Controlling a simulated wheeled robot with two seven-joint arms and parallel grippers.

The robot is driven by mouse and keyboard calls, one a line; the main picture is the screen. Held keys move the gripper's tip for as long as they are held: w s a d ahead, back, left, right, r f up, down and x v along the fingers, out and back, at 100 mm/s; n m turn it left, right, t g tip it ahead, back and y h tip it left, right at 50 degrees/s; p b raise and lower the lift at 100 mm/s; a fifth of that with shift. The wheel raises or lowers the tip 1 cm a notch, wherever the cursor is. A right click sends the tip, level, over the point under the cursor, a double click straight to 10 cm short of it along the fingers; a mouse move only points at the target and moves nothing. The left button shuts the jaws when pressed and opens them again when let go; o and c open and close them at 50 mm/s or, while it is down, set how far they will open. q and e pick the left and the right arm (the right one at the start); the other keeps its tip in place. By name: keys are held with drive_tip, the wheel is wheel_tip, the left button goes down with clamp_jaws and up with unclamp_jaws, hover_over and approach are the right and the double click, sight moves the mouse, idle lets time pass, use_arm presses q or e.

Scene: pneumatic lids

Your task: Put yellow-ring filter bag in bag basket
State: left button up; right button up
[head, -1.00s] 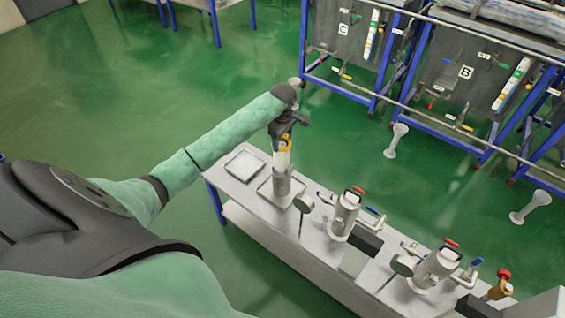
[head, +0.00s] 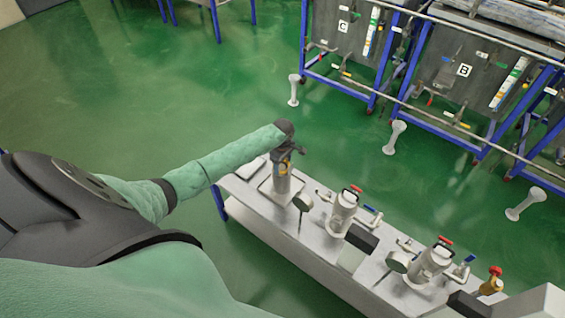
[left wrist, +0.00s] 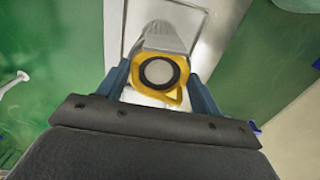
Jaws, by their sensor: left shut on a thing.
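The yellow-ring filter bag (head: 282,170) is in my left gripper (head: 288,152), at the far-left end of the grey bench. In the left wrist view its yellow ring (left wrist: 172,94) with a dark inner ring sits between the two blue-grey fingers of my left gripper (left wrist: 160,78), which is shut on it. The grey cylindrical bag basket (head: 281,187) stands upright on a shallow tray directly below the ring. The white bag body is hidden, apparently inside the basket. The ring is at or just above the rim; I cannot tell if they touch. My right gripper is out of view.
The basket's shallow tray (head: 266,189) lies on the bench (head: 312,249); another tray (head: 250,168) is left of it. Filter housings (head: 342,212) with red-handled lids and valves stand to the right.

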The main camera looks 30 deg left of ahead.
use_arm(q)
drive_tip(key=shift+f, duration=0.2)
drive_tip(key=o, duration=1.3)
drive_tip(key=shift+f, duration=0.1)
drive_tip(key=shift+r, duration=0.3)
wheel_tip(320, 180, up, 12)
drive_tip(key=b, duration=0.3)
drive_tip(key=shift+f, duration=0.15)
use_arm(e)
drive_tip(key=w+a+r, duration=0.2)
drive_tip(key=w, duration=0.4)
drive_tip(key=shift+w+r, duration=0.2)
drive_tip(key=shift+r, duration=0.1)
